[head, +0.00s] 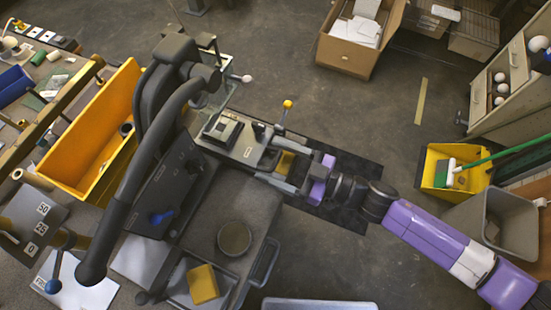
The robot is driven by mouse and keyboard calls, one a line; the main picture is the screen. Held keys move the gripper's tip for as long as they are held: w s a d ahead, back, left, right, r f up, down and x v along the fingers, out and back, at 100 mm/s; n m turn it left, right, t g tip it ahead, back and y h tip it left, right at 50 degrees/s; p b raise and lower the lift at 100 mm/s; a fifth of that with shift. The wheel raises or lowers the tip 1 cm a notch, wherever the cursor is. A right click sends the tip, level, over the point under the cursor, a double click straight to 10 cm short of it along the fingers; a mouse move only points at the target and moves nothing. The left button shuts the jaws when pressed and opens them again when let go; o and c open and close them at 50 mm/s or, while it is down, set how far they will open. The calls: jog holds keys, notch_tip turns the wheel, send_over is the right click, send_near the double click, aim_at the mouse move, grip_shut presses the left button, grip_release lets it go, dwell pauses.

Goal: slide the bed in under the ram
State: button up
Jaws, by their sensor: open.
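The bed looks to be the light grey plate (246,152) at the centre of the head view, with a grey block (222,130) on it. A yellow tab (286,162) shows at its right end. A lever with a yellow knob (287,104) stands at its far edge. My gripper (268,162) is open, its fingers pointing left, one on either side of the yellow tab. I cannot tell whether they touch it. The dark press (168,85) stands left of the bed, and the bed lies out to its right. The ram's lower end is hidden from this view.
A long yellow bin (97,125) stands at the left. A grey worktop with a round dark dish (235,237) and a yellow block (203,284) lies at the near side. A cardboard box (350,55) stands at the back.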

jog(key=shift+d+f, duration=0.1)
jog(key=shift+d, duration=0.45)
jog(key=b+v, duration=0.1)
jog(key=v, duration=0.5)
jog(key=shift+s+d, duration=0.3)
